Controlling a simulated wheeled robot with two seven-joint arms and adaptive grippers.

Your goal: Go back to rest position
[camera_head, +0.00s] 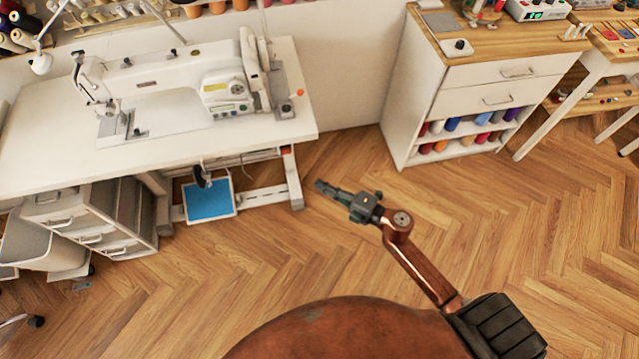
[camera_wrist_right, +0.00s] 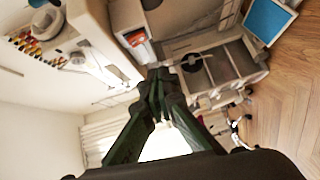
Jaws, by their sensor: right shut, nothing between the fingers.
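My right gripper (camera_head: 325,187) reaches out over the bare wood floor in the head view, short of the sewing table. Its arm comes in from the lower right. In the right wrist view the fingers of my right gripper (camera_wrist_right: 160,80) meet at the tips, shut, with nothing between them. My left gripper and its arm do not show in either view.
A white sewing table (camera_head: 50,150) with a sewing machine (camera_head: 170,80) stands at the upper left, with drawers (camera_head: 85,215) and a blue pedal (camera_head: 208,198) below. A white cabinet (camera_head: 480,75) stands at the upper right. The herringbone floor (camera_head: 250,270) around my gripper is clear.

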